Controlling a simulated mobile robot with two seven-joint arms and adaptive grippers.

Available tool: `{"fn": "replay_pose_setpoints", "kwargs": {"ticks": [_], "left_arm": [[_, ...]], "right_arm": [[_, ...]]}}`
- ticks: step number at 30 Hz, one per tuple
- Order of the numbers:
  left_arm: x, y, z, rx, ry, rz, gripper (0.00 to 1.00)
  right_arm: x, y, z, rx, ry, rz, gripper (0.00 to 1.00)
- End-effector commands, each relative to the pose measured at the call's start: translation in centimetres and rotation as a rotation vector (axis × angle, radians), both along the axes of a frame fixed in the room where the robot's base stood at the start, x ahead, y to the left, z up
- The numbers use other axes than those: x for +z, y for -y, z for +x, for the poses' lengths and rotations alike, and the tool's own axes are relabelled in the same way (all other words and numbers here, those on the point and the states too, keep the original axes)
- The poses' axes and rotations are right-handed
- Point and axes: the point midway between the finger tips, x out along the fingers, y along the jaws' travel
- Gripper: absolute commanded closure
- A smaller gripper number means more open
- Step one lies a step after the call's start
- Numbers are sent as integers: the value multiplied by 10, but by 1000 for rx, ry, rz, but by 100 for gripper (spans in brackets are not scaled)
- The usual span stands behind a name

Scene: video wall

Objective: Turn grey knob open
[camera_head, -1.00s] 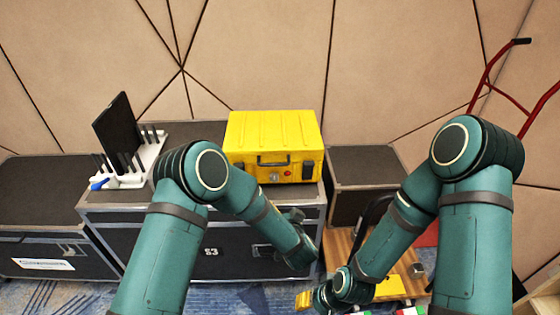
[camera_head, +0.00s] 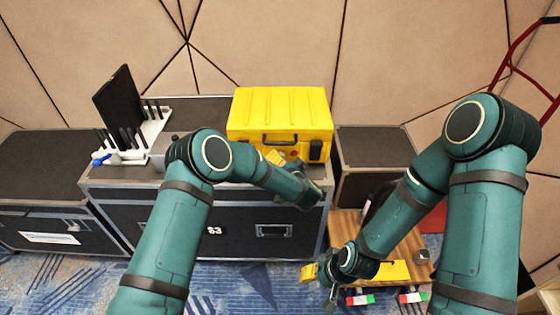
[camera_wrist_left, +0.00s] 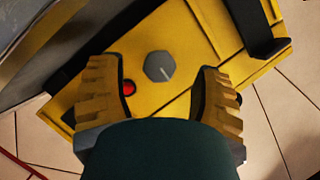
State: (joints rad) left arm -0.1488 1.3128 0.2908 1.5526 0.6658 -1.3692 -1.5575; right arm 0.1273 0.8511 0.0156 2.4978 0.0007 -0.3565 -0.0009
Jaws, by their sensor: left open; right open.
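The yellow case (camera_head: 280,112) stands on the black flight case, its handle side facing me. The grey knob (camera_wrist_left: 159,66) is a hexagonal disc with a light line across it, on the case's yellow face in the left wrist view. A red button (camera_wrist_left: 128,87) sits beside it. My left gripper (camera_wrist_left: 158,76) is open, its yellow ribbed fingers on either side of the knob with gaps to it. In the head view the left gripper (camera_head: 296,160) is in front of the case and I cannot make out the knob. My right gripper (camera_head: 319,284) is open, low over the floor.
A white rack (camera_head: 140,145) with a black panel stands left of the yellow case. The flight case (camera_head: 235,222) carries both. A wooden cart (camera_head: 345,230) and a red hand truck (camera_head: 520,60) are at right. Blue carpet (camera_head: 230,285) lies in front.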

Motion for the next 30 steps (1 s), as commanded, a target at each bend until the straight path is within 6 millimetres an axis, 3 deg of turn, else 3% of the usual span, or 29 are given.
{"fn": "replay_pose_setpoints", "kwargs": {"ticks": [6, 17, 23, 30], "left_arm": [[-7, -7, 20, 1, 0, -2, 35], [-7, -8, 23, -1, -1, 0, 35], [-7, -8, 23, -1, -1, 0, 100], [-7, -8, 23, 0, 0, -1, 100]], "right_arm": [[-6, 0, 1, -1, 3, 0, 53], [-6, 0, 1, -1, 4, 0, 53], [-6, 0, 1, -1, 4, 0, 53], [-6, 0, 1, -1, 3, 0, 53]]}}
